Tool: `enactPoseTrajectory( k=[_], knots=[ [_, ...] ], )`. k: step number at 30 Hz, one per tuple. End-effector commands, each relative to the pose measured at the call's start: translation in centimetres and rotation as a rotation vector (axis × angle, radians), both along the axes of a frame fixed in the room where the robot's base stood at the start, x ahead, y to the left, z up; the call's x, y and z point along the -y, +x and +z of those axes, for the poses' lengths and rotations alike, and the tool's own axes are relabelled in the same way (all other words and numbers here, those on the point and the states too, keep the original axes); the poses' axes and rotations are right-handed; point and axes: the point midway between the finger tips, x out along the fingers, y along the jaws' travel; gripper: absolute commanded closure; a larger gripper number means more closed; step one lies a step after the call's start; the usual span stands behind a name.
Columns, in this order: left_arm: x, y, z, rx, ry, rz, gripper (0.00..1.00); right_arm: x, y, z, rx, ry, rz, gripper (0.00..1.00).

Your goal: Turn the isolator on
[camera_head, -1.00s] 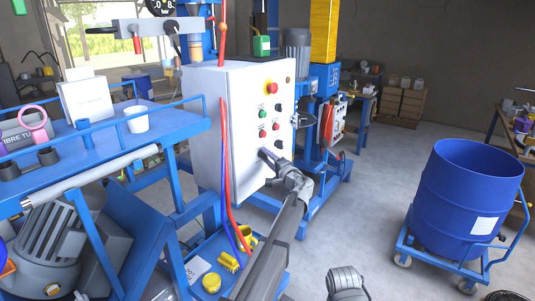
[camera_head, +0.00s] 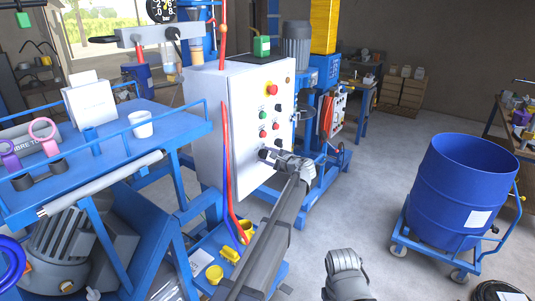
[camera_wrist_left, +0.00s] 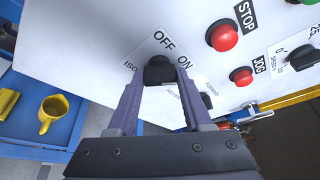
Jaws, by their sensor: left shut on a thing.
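The white control cabinet (camera_head: 236,110) stands in the middle of the head view. Its isolator is a black rotary knob (camera_wrist_left: 159,70) low on the front panel, with OFF and ON printed beside it in the left wrist view. My left gripper (camera_wrist_left: 160,82) is shut on this knob, one finger on each side. In the head view the left gripper (camera_head: 268,155) reaches the lower panel and hides most of the knob. I cannot tell exactly which mark the knob points to. My right gripper is not in view.
A red stop button (camera_wrist_left: 224,36) and a red jog button (camera_wrist_left: 242,76) sit beside the knob, with a black speed dial (camera_wrist_left: 302,57). Red and blue hoses (camera_head: 227,170) hang along the cabinet. A blue drum (camera_head: 460,190) stands on a trolley at right, with clear floor between.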

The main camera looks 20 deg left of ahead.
Motion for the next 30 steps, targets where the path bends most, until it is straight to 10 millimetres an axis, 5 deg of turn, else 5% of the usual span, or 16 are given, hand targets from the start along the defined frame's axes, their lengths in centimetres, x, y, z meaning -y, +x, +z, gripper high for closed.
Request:
enactPoseTrajectory(
  k=[23, 24, 30],
  knots=[
    [0.05, -0.02, -0.02, -0.083, 0.027, 0.001, 1.0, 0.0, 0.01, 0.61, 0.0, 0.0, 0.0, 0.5],
    [0.05, -0.02, -0.02, -0.083, 0.027, 0.001, 0.46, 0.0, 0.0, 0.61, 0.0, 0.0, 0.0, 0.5],
    [0.02, 0.0, 0.01, -0.082, 0.027, 0.001, 0.23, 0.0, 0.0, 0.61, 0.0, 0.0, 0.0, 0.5]
  ],
)
